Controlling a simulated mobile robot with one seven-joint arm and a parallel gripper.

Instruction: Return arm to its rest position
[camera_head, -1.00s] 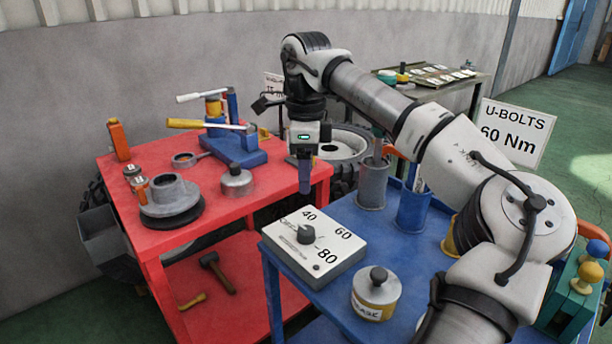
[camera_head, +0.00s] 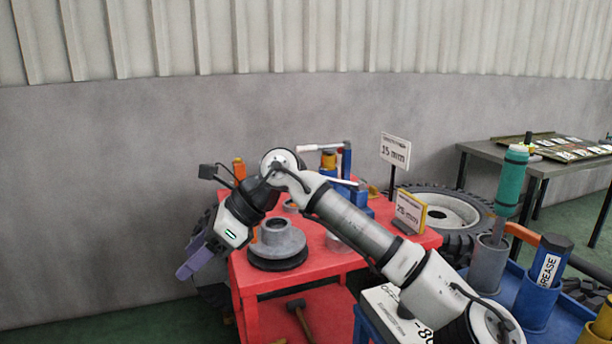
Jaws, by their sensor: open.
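My arm reaches from the lower right across the red table (camera_head: 290,282) towards the left. My gripper (camera_head: 187,272) hangs tilted down and left, beyond the table's left edge, in front of the grey wall. Nothing shows between its fingers, and the gap between them is hard to make out at this angle. It touches nothing that I can see.
A grey flanged hub (camera_head: 278,243) stands on the red table just right of my gripper. Behind my arm are a blue press (camera_head: 357,193) and a yellow sign (camera_head: 410,211). The blue cart (camera_head: 505,290) holds a grease tube (camera_head: 548,262) and a green-topped tool (camera_head: 511,180). A wheel (camera_head: 450,212) lies behind. Free room is left of the table.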

